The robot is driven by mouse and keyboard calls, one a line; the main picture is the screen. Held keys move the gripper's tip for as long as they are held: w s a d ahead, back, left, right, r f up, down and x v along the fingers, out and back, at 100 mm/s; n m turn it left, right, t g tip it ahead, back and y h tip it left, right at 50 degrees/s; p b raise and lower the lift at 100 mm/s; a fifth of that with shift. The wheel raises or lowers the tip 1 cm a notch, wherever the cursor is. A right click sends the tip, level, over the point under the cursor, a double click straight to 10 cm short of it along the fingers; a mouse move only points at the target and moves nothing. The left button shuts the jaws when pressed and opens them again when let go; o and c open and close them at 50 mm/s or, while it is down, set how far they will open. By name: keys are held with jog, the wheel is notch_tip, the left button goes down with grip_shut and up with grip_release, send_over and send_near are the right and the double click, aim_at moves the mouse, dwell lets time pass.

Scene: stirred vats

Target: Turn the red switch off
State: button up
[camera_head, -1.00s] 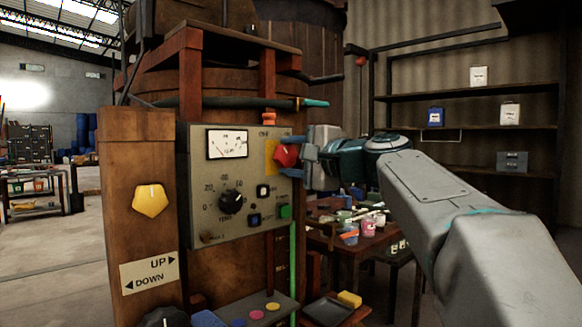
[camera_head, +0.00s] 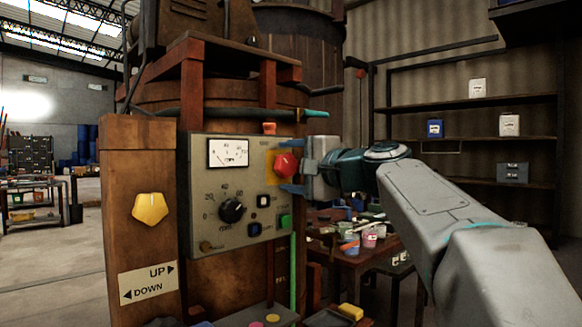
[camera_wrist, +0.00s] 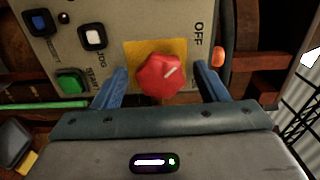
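The red switch (camera_head: 285,165) is a faceted knob on a yellow plate (camera_wrist: 139,54) at the upper right of the grey control panel (camera_head: 205,185). My gripper (camera_head: 290,165) is at the panel's right edge. In the wrist view its blue fingers (camera_wrist: 160,80) are open, one on each side of the knob, with visible gaps between them and it.
The panel also holds a dial meter (camera_head: 228,152), a black speed knob (camera_head: 231,210), a green START button (camera_wrist: 71,81) and a white JOG button (camera_wrist: 92,36). A wooden post with a yellow knob (camera_head: 150,208) stands left. A cluttered table (camera_head: 345,255) is behind.

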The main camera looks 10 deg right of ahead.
jog(key=shift+s+d, duration=0.1)
jog(key=p+v, duration=0.1)
jog(key=v, duration=1.2)
jog(key=shift+s+p, duration=0.3)
jog(key=shift+p, duration=0.3)
jog(key=s+a+f+n+g+h+p, duration=0.4)
jog(key=a+f+g+p, duration=0.4)
jog(key=p, duration=0.8)
jog(key=s+d+f+n+g+h+p, duration=0.2)
jog(key=s+n+h+p, duration=0.1)
jog(key=s+p, duration=0.2)
jog(key=s+d+f+n+g+h+p, duration=0.2)
jog(key=s+p, duration=0.4)
jog(key=p, duration=0.3)
jog(key=shift+s+f+n+h, duration=0.3)
jog(key=shift+f+n+h, duration=0.2)
jog(key=shift+f+n, duration=0.35)
